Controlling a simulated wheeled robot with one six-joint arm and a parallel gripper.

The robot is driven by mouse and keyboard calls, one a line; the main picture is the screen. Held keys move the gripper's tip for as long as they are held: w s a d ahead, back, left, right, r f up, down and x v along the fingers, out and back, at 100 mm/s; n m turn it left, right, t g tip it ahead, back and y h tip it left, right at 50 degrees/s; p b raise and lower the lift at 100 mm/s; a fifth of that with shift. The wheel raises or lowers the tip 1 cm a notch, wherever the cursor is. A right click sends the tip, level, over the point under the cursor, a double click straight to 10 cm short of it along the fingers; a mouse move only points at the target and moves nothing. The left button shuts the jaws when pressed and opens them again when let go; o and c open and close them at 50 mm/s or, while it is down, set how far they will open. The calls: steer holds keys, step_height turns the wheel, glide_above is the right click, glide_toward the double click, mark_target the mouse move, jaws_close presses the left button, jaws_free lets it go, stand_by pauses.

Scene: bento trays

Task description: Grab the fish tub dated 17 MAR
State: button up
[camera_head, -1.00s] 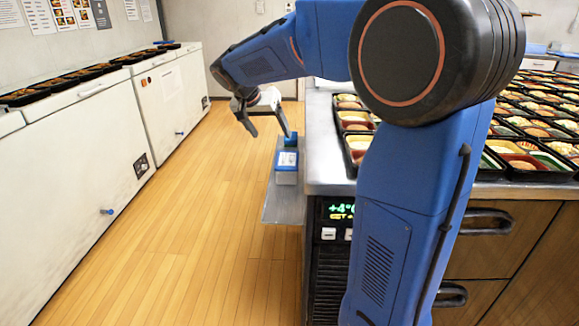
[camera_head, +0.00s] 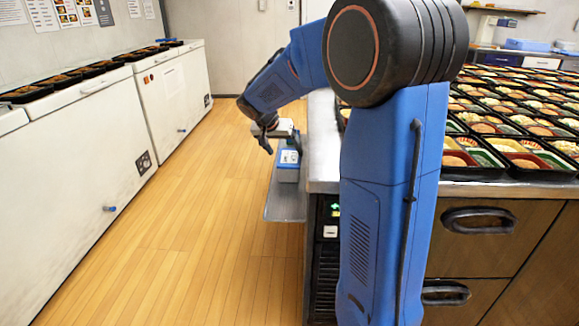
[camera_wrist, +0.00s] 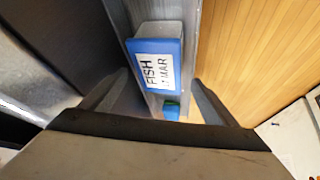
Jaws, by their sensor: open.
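A pale tub with a blue lid (camera_head: 288,158) sits on a narrow metal shelf at the counter's left end. In the wrist view its white lid label (camera_wrist: 157,72) reads FISH and MAR; the day number is not clear. My gripper (camera_head: 268,141) is above and slightly left of the tub in the head view. In the wrist view my gripper (camera_wrist: 161,80) has its fingers spread on either side of the tub, open and empty. I cannot tell whether the fingers are level with it. A smaller blue-green item (camera_wrist: 171,110) lies beside the tub.
The grey shelf (camera_head: 284,208) juts out from the counter (camera_head: 322,150), whose edge stands close on the right. Several filled bento trays (camera_head: 515,160) cover the counter. White chest freezers (camera_head: 85,150) line the left wall. The wooden floor (camera_head: 190,220) between is clear.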

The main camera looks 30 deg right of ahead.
mark_target(288, 157)
steer(key=x, duration=0.4)
steer(key=shift+d+f, duration=0.15)
steer(key=shift+f, duration=0.15)
steer(key=shift+s, duration=0.1)
steer(key=c, duration=1.1)
steer(key=shift+r, duration=0.1)
